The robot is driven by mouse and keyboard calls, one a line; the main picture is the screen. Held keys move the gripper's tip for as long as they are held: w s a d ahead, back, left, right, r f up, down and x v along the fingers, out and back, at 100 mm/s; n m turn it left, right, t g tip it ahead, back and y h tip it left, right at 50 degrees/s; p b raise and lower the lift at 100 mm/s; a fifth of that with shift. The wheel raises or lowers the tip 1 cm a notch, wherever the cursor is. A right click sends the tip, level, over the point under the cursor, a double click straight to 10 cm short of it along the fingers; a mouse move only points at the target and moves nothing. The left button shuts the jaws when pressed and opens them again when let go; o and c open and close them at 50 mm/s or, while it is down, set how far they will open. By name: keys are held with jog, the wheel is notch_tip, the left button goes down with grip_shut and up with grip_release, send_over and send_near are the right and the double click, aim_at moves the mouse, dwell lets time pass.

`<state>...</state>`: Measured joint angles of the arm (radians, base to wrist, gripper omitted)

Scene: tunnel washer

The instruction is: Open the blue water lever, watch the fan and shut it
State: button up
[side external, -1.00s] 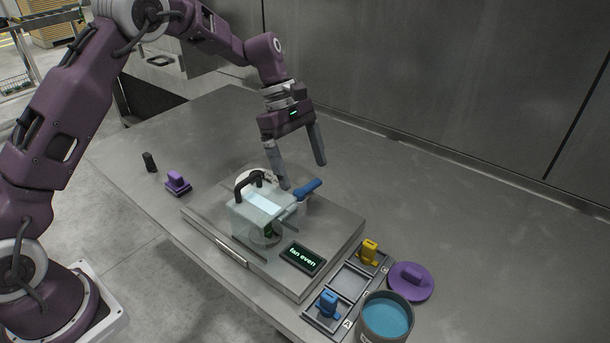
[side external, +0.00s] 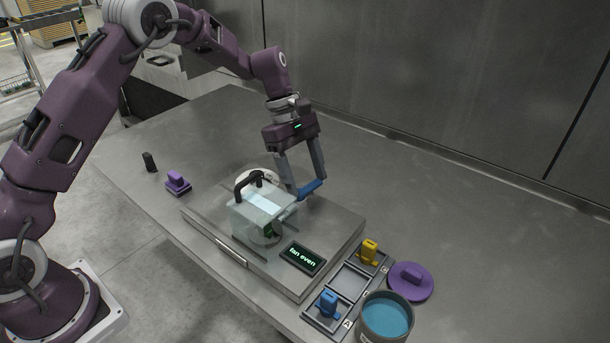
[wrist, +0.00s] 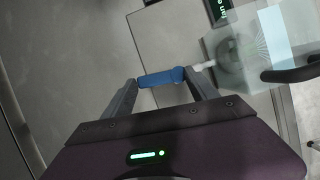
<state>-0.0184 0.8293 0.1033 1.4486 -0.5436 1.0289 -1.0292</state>
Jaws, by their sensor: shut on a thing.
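The blue water lever (side external: 311,187) sticks out at the back right of the clear washer box (side external: 262,212). My gripper (side external: 307,190) is at the lever. In the wrist view my gripper (wrist: 162,82) has a finger at each end of the blue lever (wrist: 161,77) and is shut on it. The fan (wrist: 236,55) shows through the clear box in the wrist view, with fine spray-like lines above it. The dark display (side external: 302,257) reads "fan even" in green.
A grey tray (side external: 348,284) holds a blue piece (side external: 328,304) and a yellow piece (side external: 369,251). A purple lidded disc (side external: 411,281) and a pot of blue liquid (side external: 386,318) stand beside it. A purple block (side external: 177,183) and a black piece (side external: 149,162) lie at left.

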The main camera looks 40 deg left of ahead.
jog(key=m, duration=0.2)
jog(key=d+m+g, duration=0.1)
jog(key=m, duration=0.1)
jog(key=shift+w+y, duration=0.1)
jog(key=shift+y, duration=0.3)
jog(key=m, duration=0.1)
jog(key=m+g, duration=0.1)
jog(key=m, duration=0.1)
jog(key=d+m+y, duration=0.1)
jog(key=shift+s+d+m+g, duration=0.1)
jog(key=shift+s+m+g, duration=0.15)
jog(key=shift+m+g, duration=0.15)
jog(key=m, duration=0.2)
jog(key=m+y, duration=0.1)
jog(key=shift+s+d+m+g, duration=0.3)
jog(key=shift+d+g, duration=0.1)
jog(key=shift+s+d+m+y, duration=0.15)
jog(key=shift+m+y, duration=0.15)
jog(key=shift+m, duration=0.4)
jog(key=shift+s+m+y, duration=0.2)
jog(key=shift+m+y, duration=0.1)
jog(key=shift+m, duration=0.4)
jog(key=shift+s+d+m+y, duration=0.15)
jog(key=shift+m+y, duration=0.15)
jog(key=shift+m, duration=0.4)
jog(key=o, duration=1.4)
jog(key=shift+c, duration=0.2)
